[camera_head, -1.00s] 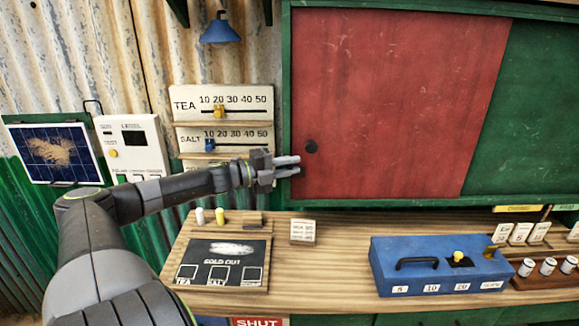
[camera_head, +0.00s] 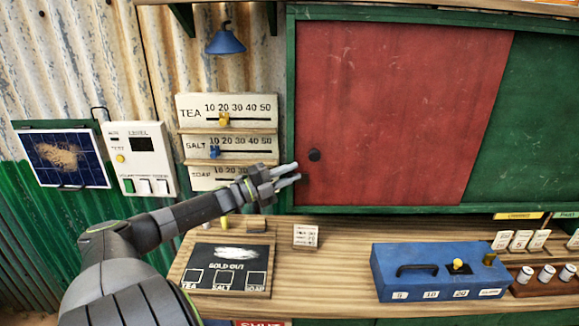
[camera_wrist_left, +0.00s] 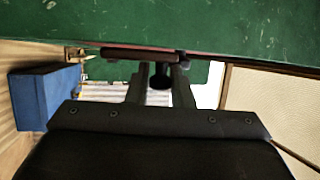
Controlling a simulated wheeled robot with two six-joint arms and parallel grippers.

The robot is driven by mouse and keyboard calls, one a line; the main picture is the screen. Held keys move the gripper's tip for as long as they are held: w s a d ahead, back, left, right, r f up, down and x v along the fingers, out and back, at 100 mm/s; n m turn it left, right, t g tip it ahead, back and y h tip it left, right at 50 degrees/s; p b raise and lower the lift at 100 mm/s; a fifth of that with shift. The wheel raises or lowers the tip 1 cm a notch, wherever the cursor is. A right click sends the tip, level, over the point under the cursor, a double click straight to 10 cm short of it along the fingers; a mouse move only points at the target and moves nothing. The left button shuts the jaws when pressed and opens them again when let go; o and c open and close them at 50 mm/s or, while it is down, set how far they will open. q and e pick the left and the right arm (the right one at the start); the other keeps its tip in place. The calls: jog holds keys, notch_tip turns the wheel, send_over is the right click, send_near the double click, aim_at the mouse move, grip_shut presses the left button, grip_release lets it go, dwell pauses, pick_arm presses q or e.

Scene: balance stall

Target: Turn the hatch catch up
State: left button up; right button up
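The hatch has a red sliding panel (camera_head: 400,100) with a small dark round knob (camera_head: 314,155) near its lower left edge. I cannot pick out a separate catch with certainty. My left gripper (camera_head: 297,172) is at the panel's lower left, fingers apart and empty, with its tips just left of and below the knob. In the left wrist view a dark round knob (camera_wrist_left: 160,80) shows between the two fingers, with a gap on each side; whether it touches a finger is unclear. My right gripper is not in view.
The green frame (camera_head: 400,210) borders the hatch. Below it, the wooden counter (camera_head: 345,270) holds a blue cash box (camera_head: 405,290), a small white card (camera_head: 306,236) and a dark price board (camera_head: 222,262). Slider boards (camera_head: 250,107) hang behind my left forearm.

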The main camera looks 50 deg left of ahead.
pick_arm(q)
jog(key=o, duration=0.4)
jog(key=shift+c, duration=0.2)
jog(key=v, duration=1.7)
jog(key=shift+s+a, duration=0.15)
jog(key=shift+f, duration=0.15)
